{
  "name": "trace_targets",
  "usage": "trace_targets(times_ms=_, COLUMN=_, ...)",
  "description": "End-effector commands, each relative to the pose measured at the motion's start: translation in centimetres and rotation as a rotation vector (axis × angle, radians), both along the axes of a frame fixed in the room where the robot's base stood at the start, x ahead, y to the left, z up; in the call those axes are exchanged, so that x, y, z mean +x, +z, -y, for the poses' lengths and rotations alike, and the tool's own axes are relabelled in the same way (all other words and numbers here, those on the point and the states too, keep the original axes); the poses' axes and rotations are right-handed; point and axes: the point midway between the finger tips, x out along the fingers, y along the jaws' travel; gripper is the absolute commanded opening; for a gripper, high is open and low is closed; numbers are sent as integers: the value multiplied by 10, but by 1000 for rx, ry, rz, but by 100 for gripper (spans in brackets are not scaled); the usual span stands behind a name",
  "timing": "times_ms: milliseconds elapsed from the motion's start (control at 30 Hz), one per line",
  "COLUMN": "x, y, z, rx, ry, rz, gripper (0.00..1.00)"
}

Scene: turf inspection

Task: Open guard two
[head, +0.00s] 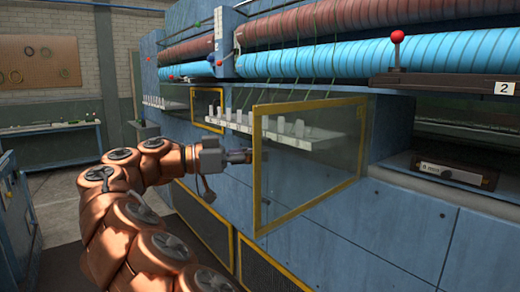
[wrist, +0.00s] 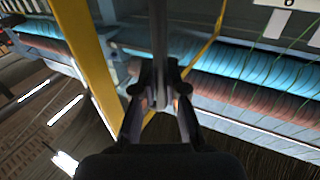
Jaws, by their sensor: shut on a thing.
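A clear guard with a yellow frame (head: 310,160) stands swung out from the blue machine in the head view. Its near left edge is away from the machine front and its right edge is close to it. My gripper (head: 240,156) is at that left edge, with its tip partly behind the pane. In the wrist view my gripper (wrist: 160,92) is shut on a dark upright bar (wrist: 159,35), seemingly the guard's handle. The yellow frame (wrist: 78,40) runs past it there. A plate marked 2 (head: 505,88) is on the dark rail at the right.
A white rack (head: 285,132) with several pale pegs sits behind the pane. Red and blue rollers (head: 340,57) run above. A red-knobbed lever (head: 397,37) stands at the right. Another yellow-framed guard (head: 207,126) is farther left. A bench (head: 50,128) stands by the back wall.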

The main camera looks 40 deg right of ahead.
Motion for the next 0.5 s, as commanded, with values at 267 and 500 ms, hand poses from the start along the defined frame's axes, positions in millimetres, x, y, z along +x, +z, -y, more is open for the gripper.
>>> trace_targets(times_ms=267, x=2, y=-7, z=-1, rx=11, ry=4, rz=-9, gripper=19)
trace_targets(times_ms=500, x=1, y=-5, z=0, rx=10, ry=2, rz=-6, gripper=37)
